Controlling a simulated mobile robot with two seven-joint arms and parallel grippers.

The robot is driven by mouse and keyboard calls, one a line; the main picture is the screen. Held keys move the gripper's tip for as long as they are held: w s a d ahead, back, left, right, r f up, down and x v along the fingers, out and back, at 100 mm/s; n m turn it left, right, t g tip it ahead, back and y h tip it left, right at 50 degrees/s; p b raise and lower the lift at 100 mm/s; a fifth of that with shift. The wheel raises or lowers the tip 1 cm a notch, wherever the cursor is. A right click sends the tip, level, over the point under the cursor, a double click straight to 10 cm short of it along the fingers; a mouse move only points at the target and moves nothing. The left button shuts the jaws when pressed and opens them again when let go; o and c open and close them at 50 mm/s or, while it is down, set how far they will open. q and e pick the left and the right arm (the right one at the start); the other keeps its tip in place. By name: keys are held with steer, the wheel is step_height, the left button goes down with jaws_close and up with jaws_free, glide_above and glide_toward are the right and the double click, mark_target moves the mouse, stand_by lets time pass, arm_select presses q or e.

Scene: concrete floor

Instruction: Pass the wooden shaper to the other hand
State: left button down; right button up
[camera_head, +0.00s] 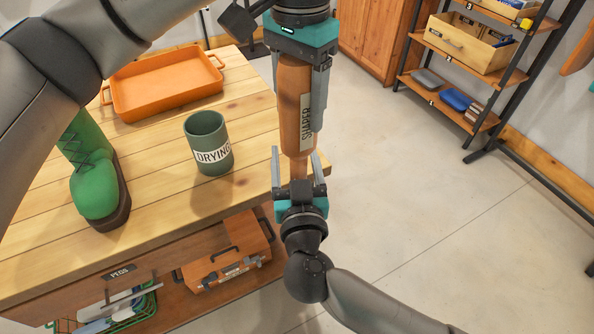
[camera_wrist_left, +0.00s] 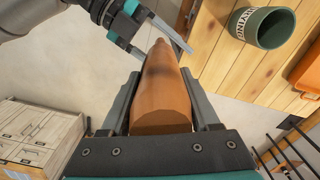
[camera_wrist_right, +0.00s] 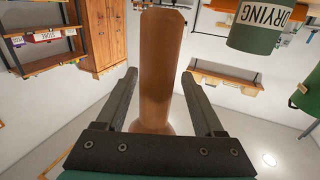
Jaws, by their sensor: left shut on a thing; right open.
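The wooden shaper (camera_head: 292,108) is a brown tapered piece with a "SHAPER" label. It hangs upright, thin end down, beside the table's right edge. My left gripper (camera_head: 305,112) comes from above and is shut on its upper part; the left wrist view shows the shaper (camera_wrist_left: 162,95) between the fingers. My right gripper (camera_head: 296,156) comes from below, open, with its fingers on either side of the shaper's lower end. In the right wrist view the shaper (camera_wrist_right: 158,75) stands between the fingers with gaps visible on both sides.
The wooden table (camera_head: 245,180) holds a green "DRYING" cup (camera_head: 207,140), an orange tray (camera_head: 165,85) and a green boot (camera_head: 95,185). A wooden case (camera_head: 225,262) is below. A shelf rack (camera_head: 470,45) stands at the back right. The floor (camera_head: 430,190) to the right is clear.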

steer(key=shift+w, duration=0.25)
steer(key=c, duration=0.7)
arm_select(q)
steer(key=shift+d, duration=0.1)
arm_select(e)
steer(key=shift+s+a, duration=0.1)
steer(key=shift+a, duration=0.1)
jaws_close()
arm_select(q)
steer(key=c, duration=0.6)
jaws_free()
steer(key=o, duration=0.6)
steer(key=shift+c, duration=0.2)
arm_select(e)
steer(key=shift+d, duration=0.1)
arm_select(q)
steer(key=shift+r, duration=0.1)
